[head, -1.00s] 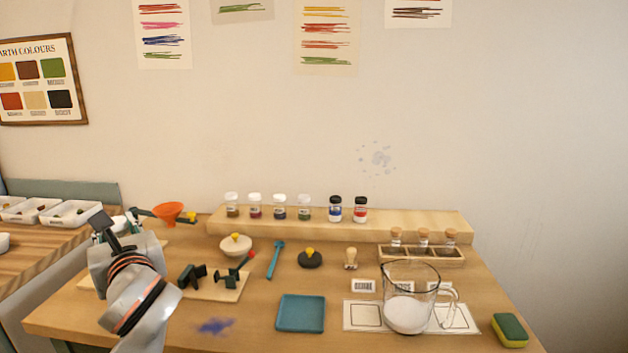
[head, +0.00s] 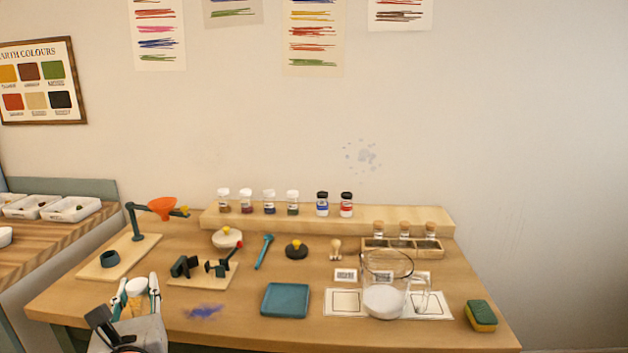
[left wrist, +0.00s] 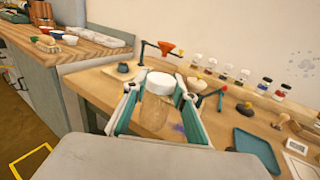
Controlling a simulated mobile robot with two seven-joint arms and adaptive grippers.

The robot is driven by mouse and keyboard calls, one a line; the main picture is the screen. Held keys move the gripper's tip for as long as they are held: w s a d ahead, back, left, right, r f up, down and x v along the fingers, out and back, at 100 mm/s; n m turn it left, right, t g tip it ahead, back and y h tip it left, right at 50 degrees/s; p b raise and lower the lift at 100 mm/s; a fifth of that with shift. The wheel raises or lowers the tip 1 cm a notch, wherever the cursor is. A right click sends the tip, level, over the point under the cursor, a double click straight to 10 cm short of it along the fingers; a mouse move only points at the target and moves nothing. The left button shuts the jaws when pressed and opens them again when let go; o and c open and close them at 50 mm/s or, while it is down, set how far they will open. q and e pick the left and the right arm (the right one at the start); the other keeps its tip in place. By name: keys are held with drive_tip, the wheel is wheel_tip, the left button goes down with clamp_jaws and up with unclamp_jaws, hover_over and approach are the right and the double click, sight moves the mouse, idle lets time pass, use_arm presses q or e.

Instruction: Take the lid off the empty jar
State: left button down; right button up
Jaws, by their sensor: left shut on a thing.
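The empty jar (head: 135,307) is see-through, with a white lid (head: 136,286) on its top. My left gripper (head: 138,292) is at the lower left of the head view, with one finger on each side of the jar. In the left wrist view, the clear jar (left wrist: 154,112) shows between the two fingers, with the white lid (left wrist: 160,83) near the fingertips. The gripper is shut on the jar. I cannot tell whether the jar's base touches the table. My right gripper is not in view.
A stand with an orange funnel (head: 162,208) is behind the gripper. A small clamp board (head: 203,278) lies to its right, then a teal tray (head: 286,299) and a glass jug (head: 385,297). Several pigment jars line the back shelf (head: 390,217). Table by the blue stain is clear.

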use_arm(q)
drive_tip(key=s+d+f+m+t+h, duration=0.2)
drive_tip(key=s+d+f+m+h, duration=0.3)
drive_tip(key=s+d+f+h, duration=0.35)
drive_tip(key=d+m+g+h, duration=0.4)
drive_tip(key=d+m+h, duration=0.3)
drive_tip(key=d, duration=1.1)
drive_tip(key=h, duration=0.3)
drive_tip(key=shift+s+f, duration=0.15)
drive_tip(key=shift+f, duration=0.15)
